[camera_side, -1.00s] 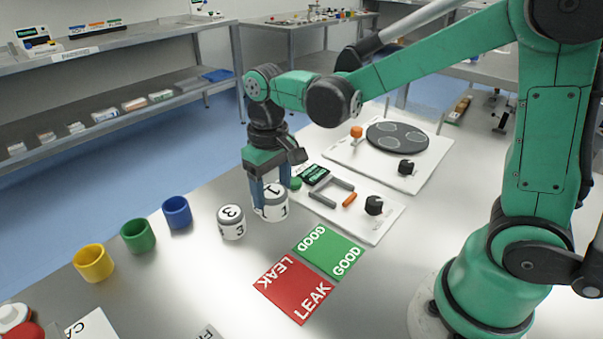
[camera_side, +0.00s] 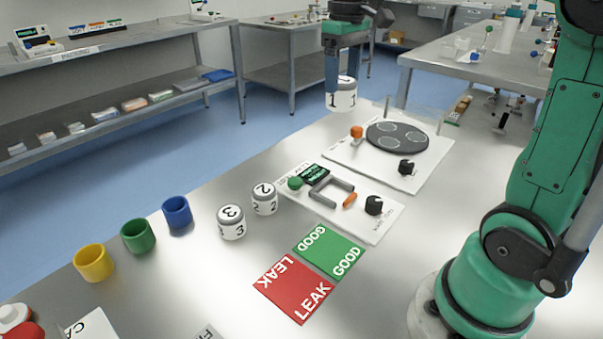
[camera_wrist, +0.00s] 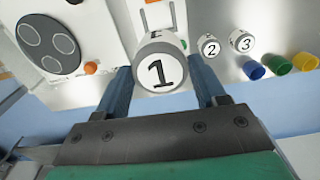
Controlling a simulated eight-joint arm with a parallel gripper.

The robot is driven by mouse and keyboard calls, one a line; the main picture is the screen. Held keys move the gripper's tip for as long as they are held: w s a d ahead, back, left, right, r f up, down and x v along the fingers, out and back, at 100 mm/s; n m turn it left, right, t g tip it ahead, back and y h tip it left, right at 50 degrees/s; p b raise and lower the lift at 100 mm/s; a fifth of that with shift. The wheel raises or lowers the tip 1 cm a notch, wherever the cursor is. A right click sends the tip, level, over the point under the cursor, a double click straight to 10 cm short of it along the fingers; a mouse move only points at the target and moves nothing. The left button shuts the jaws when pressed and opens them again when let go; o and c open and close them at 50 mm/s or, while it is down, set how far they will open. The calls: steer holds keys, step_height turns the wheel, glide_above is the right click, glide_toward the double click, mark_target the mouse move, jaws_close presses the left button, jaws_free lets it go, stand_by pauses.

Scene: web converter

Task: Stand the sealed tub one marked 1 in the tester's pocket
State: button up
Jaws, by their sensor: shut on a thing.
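My gripper (camera_side: 344,85) is shut on tub 1 (camera_side: 343,102), a white tub with a grey band. It holds the tub upright, high above the far edge of the bench, left of and behind the dark round plate. In the wrist view, tub 1 (camera_wrist: 160,69) sits between my blue fingers with its "1" lid facing the camera. The tester (camera_side: 340,205) is a white board with a grey U-shaped pocket (camera_side: 332,192), an orange lever (camera_side: 350,200), a green button (camera_side: 295,183), a small display and a black knob (camera_side: 374,205). The pocket looks empty.
Tub 2 (camera_side: 264,199) and tub 3 (camera_side: 231,222) stand left of the tester. Green GOOD (camera_side: 329,251) and red LEAK (camera_side: 294,289) mats lie in front. Blue, green and yellow cups stand at left. A white board with a dark round plate (camera_side: 397,136) lies behind the tester.

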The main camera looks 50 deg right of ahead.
steer(key=shift+s+d+f, duration=0.15)
steer(key=shift+d, duration=0.05)
step_height(320, 180, down, 19)
steer(key=shift+f, duration=0.1)
stand_by(0.3)
steer(key=o, duration=1.2)
steer(key=shift+f, duration=0.15)
step_height(320, 180, up, 12)
steer(key=shift+s+a+f+t, duration=0.35)
steer(key=shift+s+a+t, duration=0.3)
steer(key=shift+a+t, duration=0.95)
steer(key=shift+s+a+f+t, duration=0.35)
steer(key=shift+s+a+t, duration=0.4)
steer(key=shift+a, duration=1.7)
steer(key=shift+s+a+f+t, duration=0.45)
steer(key=shift+a+t, duration=0.8)
steer(key=shift+a, duration=0.75)
